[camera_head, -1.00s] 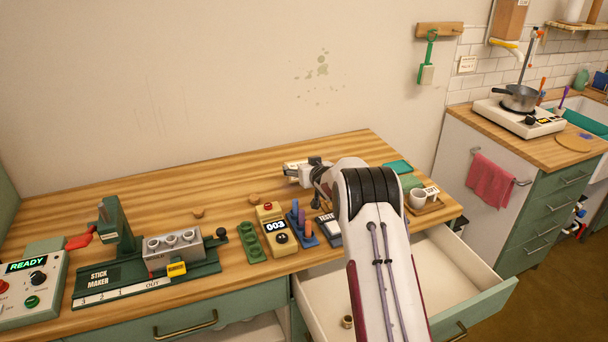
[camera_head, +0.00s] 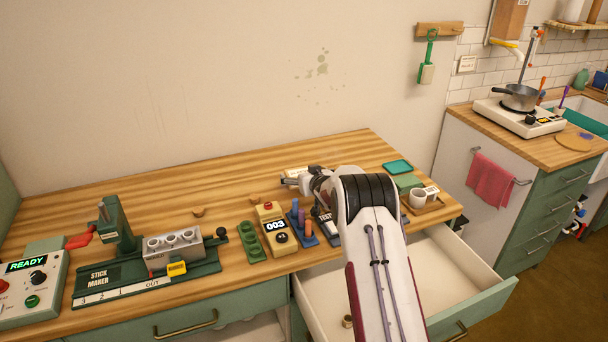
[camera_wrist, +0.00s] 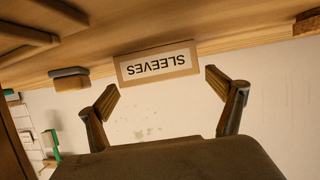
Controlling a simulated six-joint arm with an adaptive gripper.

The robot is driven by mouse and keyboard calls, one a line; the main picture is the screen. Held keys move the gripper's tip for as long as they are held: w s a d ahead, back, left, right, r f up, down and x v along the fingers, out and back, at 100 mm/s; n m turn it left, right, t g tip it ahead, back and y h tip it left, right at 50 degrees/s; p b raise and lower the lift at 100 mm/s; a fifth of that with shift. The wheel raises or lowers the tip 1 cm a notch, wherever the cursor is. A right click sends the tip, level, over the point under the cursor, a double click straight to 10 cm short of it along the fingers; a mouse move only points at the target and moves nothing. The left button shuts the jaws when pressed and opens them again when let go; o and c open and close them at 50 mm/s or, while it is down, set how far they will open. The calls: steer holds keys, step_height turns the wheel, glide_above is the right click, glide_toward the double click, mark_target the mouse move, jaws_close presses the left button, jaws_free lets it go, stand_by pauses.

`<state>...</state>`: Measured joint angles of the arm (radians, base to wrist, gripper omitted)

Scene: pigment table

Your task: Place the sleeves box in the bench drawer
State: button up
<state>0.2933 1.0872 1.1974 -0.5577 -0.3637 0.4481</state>
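The sleeves box (camera_wrist: 157,64) is a small tan box with a white label reading SLEEVES, upside down in the wrist view. It rests on the wooden bench top. In the head view a pale part of it (camera_head: 294,172) shows at my gripper (camera_head: 296,183). In the wrist view my gripper (camera_wrist: 165,90) is open, its fingers on either side of the label, with the box ahead of and apart from the fingertips. The bench drawer (camera_head: 455,262) is pulled out at the front right, with a pale interior. My arm hides part of the drawer.
The stick maker (camera_head: 140,255) is at left. The back middle of the bench is mostly clear.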

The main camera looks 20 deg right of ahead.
steer(key=shift+s, duration=0.1)
stand_by(0.3)
steer(key=shift+v, duration=5.9)
steer(key=shift+r, duration=0.15)
